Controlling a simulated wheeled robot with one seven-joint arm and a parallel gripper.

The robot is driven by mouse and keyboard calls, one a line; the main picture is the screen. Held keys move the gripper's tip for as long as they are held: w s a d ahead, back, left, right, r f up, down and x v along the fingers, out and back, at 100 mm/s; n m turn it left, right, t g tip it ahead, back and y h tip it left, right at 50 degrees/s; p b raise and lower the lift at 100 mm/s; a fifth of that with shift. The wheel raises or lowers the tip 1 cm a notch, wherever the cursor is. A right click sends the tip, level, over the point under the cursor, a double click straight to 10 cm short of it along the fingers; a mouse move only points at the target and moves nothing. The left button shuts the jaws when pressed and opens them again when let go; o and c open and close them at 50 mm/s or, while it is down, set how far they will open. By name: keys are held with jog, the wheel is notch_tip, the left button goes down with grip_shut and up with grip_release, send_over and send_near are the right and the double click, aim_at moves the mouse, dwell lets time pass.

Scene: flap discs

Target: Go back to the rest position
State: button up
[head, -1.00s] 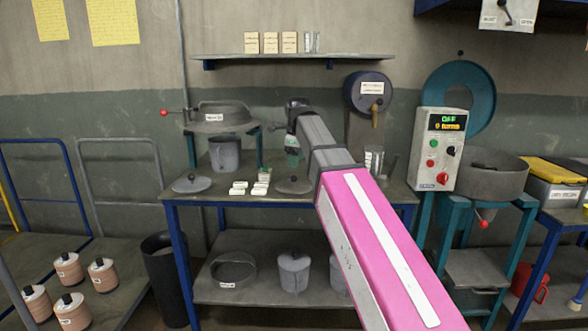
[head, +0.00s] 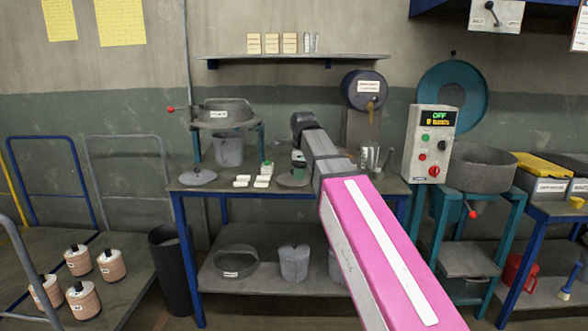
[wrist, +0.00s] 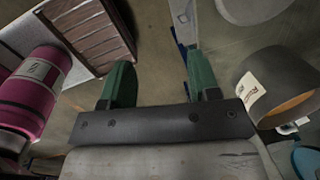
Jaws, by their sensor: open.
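My gripper shows in the wrist view, with its two green fingers (wrist: 160,65) spread apart and nothing held between them. In the head view my pink and grey arm reaches over the workbench (head: 225,188), and the arm hides most of the gripper.
A grey drum on a stand (head: 482,168) and a control box (head: 430,145) stand to the right. A shelf (head: 290,57) hangs above the bench. A trolley with several labelled containers (head: 112,265) and a black bin (head: 172,265) are at left.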

jog(key=s+d+f+n, duration=0.5)
jog(key=f+n, duration=0.1)
jog(key=f, duration=0.6)
jog(key=s+d+f+n+g, duration=0.1)
jog(key=s+d+f+n, duration=0.5)
jog(key=f, duration=0.7)
jog(key=s+d+f+n, duration=0.5)
jog(key=f+n, duration=0.2)
jog(key=f, duration=0.6)
jog(key=shift+s+d+n+g, duration=0.3)
jog(key=shift+d+g, duration=0.05)
jog(key=shift+g, duration=0.05)
